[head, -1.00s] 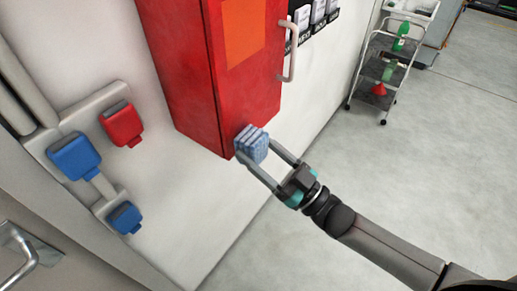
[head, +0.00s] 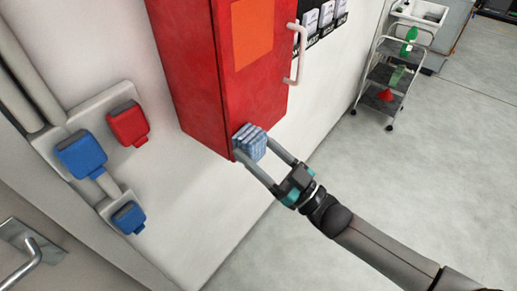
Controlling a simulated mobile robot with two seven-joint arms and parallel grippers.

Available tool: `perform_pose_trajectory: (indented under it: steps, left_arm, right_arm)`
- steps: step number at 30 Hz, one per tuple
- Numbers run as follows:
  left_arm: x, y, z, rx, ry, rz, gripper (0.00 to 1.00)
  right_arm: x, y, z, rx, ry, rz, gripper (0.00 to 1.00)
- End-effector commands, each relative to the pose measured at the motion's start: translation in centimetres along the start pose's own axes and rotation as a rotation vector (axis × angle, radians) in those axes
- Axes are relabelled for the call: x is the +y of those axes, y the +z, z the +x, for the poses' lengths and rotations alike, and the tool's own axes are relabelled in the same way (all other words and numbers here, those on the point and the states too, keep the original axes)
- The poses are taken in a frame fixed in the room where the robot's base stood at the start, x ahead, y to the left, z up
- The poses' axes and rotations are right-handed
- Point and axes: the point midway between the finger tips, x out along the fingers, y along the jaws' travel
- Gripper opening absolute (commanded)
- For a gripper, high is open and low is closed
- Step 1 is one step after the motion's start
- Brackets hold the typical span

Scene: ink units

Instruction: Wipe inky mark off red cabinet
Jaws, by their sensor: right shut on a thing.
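The red cabinet (head: 195,75) hangs on the white wall, with an orange panel (head: 253,32) and a pale handle (head: 296,55) on its front. My right gripper (head: 257,163) is shut on a blue folded cloth (head: 250,141). The cloth is at the lower front corner of the cabinet and appears to be against its front face; exact contact is hard to tell. No inky mark shows on the visible cabinet faces; the patch behind the cloth is hidden. My left gripper is not in view.
Blue and red sockets (head: 128,125) with grey conduits are on the wall at left. A metal door handle (head: 32,255) is at lower left. A trolley (head: 385,77) with green bottles and a red funnel stands at upper right. The floor (head: 400,180) between is clear.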

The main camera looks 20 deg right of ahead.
Motion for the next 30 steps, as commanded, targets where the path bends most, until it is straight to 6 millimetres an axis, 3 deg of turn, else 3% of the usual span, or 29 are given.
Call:
perform_pose_trajectory:
  steps: [8,21,30]
  left_arm:
    - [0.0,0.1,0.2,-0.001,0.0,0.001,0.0]
    - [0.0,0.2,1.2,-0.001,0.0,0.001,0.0]
    - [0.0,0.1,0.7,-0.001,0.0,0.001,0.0]
  right_arm:
    - [0.5,0.1,0.1,0.0,0.0,-0.002,0.24]
    - [4.0,0.1,-0.1,0.001,0.0,-0.002,0.24]
    - [3.5,0.1,0.3,0.001,-0.001,0.002,0.24]
